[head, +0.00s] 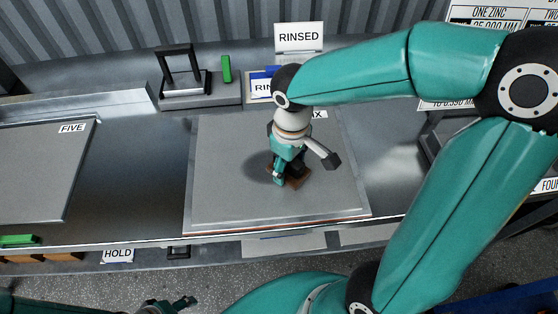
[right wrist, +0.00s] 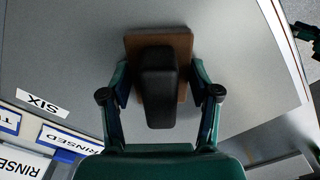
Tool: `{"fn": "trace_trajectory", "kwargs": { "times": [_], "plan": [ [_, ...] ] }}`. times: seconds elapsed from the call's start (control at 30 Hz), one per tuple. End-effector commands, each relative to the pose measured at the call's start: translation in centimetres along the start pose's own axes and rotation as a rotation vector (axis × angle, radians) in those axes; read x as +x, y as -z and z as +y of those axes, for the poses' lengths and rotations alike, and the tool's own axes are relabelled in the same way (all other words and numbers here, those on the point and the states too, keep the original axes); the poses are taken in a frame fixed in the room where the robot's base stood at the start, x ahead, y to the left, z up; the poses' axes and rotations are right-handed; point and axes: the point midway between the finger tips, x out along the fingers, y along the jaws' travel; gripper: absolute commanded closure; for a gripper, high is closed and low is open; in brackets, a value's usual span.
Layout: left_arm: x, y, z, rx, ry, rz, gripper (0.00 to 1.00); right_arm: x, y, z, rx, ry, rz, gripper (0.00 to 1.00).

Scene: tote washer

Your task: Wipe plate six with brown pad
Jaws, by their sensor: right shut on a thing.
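Plate six (head: 225,185) is a flat grey plate on the bench in the middle of the head view. Its SIX label (right wrist: 40,103) reads upside down in the right wrist view and is mostly covered by my arm in the head view. The brown pad (right wrist: 184,48) has a black handle on its back. My right gripper (right wrist: 160,100) is shut on that handle, with a finger on each side. In the head view the pad (head: 300,180) is at the plate's middle right, apparently on its surface. My left gripper (head: 178,304) is at the bottom edge, its jaws unclear.
Plate five (head: 40,165) lies to the left. Behind plate six are a RINSED sign (head: 299,38), a black-handled block (head: 182,80) and a green piece (head: 226,68). A green-topped item (head: 18,240) and a HOLD label (head: 117,255) are along the front. Bare bench separates the plates.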

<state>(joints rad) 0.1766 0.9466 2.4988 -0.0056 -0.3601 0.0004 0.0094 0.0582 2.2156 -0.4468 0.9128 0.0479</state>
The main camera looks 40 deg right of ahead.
Motion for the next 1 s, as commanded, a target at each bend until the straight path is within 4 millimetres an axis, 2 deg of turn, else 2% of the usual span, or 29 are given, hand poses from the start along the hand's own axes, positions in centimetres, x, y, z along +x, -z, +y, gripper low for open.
{"fn": "trace_trajectory", "kwargs": {
  "times": [0.2,0.33,0.8,1.0],
  "plan": [
    [0.2,0.0,-0.1,0.000,0.000,0.000,0.42,0.0,-1.9,0.5,0.002,0.000,0.000,1.00],
    [0.3,0.0,-0.1,0.000,0.000,0.000,0.42,0.0,-2.4,0.6,0.001,0.000,0.001,1.00],
    [0.3,0.0,-0.1,0.000,0.000,0.000,0.42,0.0,-2.4,0.6,0.001,0.000,0.000,1.00],
    [0.1,0.0,-0.1,0.000,0.000,0.000,0.42,0.0,-1.6,1.4,0.001,0.000,-0.001,1.00]
  ]
}}
